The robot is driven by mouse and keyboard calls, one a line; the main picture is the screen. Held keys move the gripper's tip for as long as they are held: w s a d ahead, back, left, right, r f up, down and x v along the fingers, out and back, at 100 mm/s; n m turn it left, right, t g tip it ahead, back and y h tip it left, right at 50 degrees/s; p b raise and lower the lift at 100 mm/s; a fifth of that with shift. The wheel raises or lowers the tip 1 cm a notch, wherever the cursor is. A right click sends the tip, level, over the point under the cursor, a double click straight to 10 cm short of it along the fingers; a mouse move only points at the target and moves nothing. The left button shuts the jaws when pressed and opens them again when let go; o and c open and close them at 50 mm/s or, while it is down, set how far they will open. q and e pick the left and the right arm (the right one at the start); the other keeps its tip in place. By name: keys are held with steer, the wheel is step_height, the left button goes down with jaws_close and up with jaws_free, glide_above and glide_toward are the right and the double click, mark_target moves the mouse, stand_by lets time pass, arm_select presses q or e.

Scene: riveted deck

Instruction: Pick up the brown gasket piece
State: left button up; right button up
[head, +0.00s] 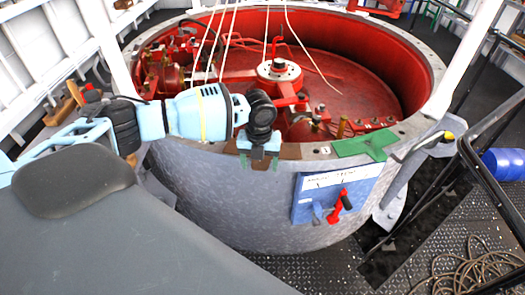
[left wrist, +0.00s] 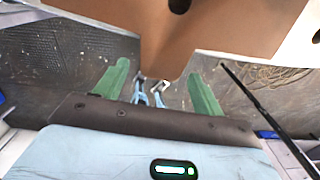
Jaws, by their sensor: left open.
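The brown gasket piece (head: 291,152) lies flat on the top rim of the large round drum, at its near edge. It is partly covered by my left gripper in the head view. My left gripper (head: 258,164) is at that rim edge, pointing down, with its green fingers apart. In the left wrist view the brown gasket piece (left wrist: 215,28) fills the upper middle, and its narrow tab reaches down between the two open green fingers of the left gripper (left wrist: 159,78). I cannot tell whether a finger touches it. My right gripper is not in view.
The grey drum (head: 225,195) has a red interior with bolted machinery. A green flat piece (head: 362,146) lies on its rim to the right.

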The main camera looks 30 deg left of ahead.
arm_select(q)
steer(key=c, duration=1.1)
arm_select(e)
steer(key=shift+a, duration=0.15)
arm_select(q)
steer(key=shift+r, duration=0.1)
